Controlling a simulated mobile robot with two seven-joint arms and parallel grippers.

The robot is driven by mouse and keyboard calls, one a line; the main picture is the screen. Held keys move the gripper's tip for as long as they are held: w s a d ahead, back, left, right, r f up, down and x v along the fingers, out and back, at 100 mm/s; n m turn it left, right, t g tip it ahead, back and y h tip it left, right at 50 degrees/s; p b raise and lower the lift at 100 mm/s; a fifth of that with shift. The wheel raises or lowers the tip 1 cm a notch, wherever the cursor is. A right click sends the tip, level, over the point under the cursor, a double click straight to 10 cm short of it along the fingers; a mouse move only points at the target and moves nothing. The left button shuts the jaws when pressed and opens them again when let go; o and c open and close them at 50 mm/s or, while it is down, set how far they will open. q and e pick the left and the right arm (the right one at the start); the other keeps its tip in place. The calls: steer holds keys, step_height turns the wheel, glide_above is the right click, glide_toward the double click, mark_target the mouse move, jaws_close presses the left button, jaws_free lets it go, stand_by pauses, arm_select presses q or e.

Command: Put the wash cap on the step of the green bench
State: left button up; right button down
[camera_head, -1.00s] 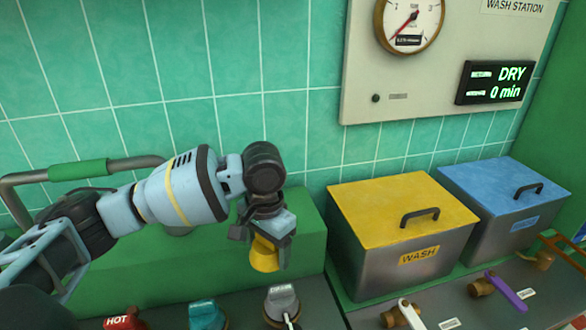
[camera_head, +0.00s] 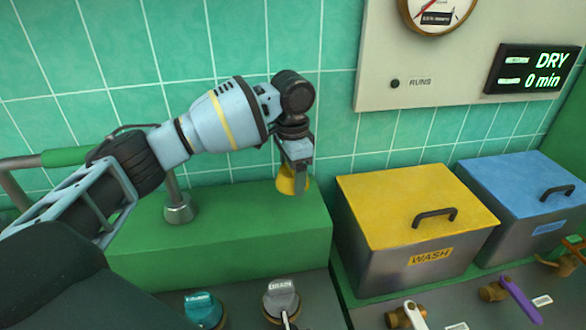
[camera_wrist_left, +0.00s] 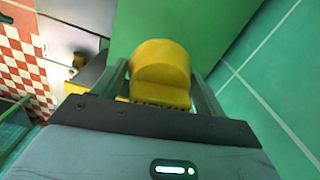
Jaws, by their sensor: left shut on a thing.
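The wash cap (camera_head: 287,184) is a yellow rounded piece held in my left gripper (camera_head: 296,182). In the left wrist view the cap (camera_wrist_left: 160,70) sits between the two fingers, and the gripper is shut on it. The green bench (camera_head: 230,262) runs along the tiled wall. Its raised green step (camera_head: 240,218) is below the cap in the head view. The cap appears to be above the step, with its exact height hard to tell. My right gripper is not in view.
A yellow-lidded WASH box (camera_head: 415,205) and a blue-lidded box (camera_head: 525,185) stand to the right. A grey DRAIN knob (camera_head: 281,298) and a teal knob (camera_head: 203,308) are in front. A metal rail post (camera_head: 177,207) stands on the step's left.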

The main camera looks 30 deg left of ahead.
mark_target(292, 204)
arm_select(q)
step_height(292, 204, down, 4)
steer(key=shift+r+b, duration=0.2)
steer(key=shift+b, duration=0.4)
steer(key=shift+w+f, duration=0.1)
steer(key=shift+f, duration=0.7)
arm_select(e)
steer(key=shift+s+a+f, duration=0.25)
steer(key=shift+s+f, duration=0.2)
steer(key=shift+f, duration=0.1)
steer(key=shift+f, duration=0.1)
arm_select(q)
steer(key=shift+f+p, duration=0.1)
steer(key=shift+p, duration=0.2)
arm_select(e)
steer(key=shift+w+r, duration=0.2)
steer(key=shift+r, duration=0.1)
arm_select(q)
steer(key=shift+f, duration=0.45)
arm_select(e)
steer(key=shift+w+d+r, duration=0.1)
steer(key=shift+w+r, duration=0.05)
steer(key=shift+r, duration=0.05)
arm_select(q)
steer(key=o, duration=1)
steer(key=shift+f, duration=0.1)
